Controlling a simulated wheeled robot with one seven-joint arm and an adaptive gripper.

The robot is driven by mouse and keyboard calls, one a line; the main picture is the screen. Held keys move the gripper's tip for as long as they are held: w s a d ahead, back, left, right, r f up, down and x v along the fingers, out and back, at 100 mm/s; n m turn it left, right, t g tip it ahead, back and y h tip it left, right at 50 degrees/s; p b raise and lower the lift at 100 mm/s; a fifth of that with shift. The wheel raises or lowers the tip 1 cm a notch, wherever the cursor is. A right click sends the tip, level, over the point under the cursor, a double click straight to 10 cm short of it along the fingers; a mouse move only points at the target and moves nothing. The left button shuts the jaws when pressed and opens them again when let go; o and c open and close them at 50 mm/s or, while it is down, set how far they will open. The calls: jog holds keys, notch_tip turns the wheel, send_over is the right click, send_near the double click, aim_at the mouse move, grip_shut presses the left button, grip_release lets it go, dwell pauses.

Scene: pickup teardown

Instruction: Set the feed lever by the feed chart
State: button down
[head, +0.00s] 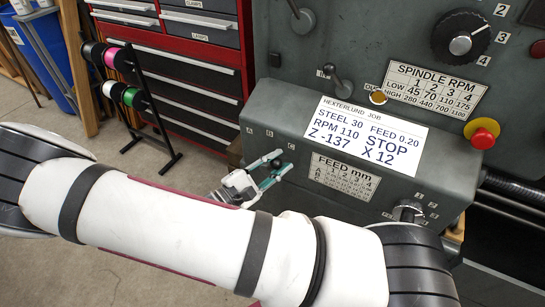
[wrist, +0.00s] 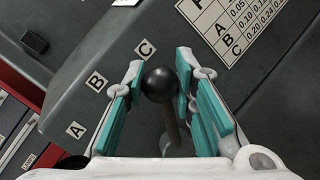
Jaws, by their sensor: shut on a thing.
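The feed lever, with a black ball knob (head: 276,163) on a metal stem, is on the grey headstock front. In the wrist view the knob (wrist: 160,84) sits between the teal pads, close below the label C (wrist: 145,50). Labels B (wrist: 96,82) and A (wrist: 77,129) lie further left. My gripper (head: 270,169) is shut on the feed lever; it also fills the wrist view (wrist: 163,95). The feed chart (head: 345,177) is right of the lever, with rows A, B, C and columns 1 to 4. The lever's base is partly hidden.
A job card (head: 365,135) above the chart reads STEEL 30, FEED 0,20, RPM 110. A numbered selector knob (head: 408,211) is at lower right. A red stop button (head: 482,134), a spindle RPM plate (head: 433,89) and another lever (head: 336,80) are nearby. A red tool cabinet (head: 190,62) stands left.

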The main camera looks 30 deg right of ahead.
jog(key=shift+s+d+f+m, duration=0.1)
jog(key=shift+s+f+m, duration=0.1)
jog(key=shift+m, duration=0.1)
jog(key=c, duration=1.3)
grip_release()
jog(key=shift+r, duration=0.1)
jog(key=v, duration=1.2)
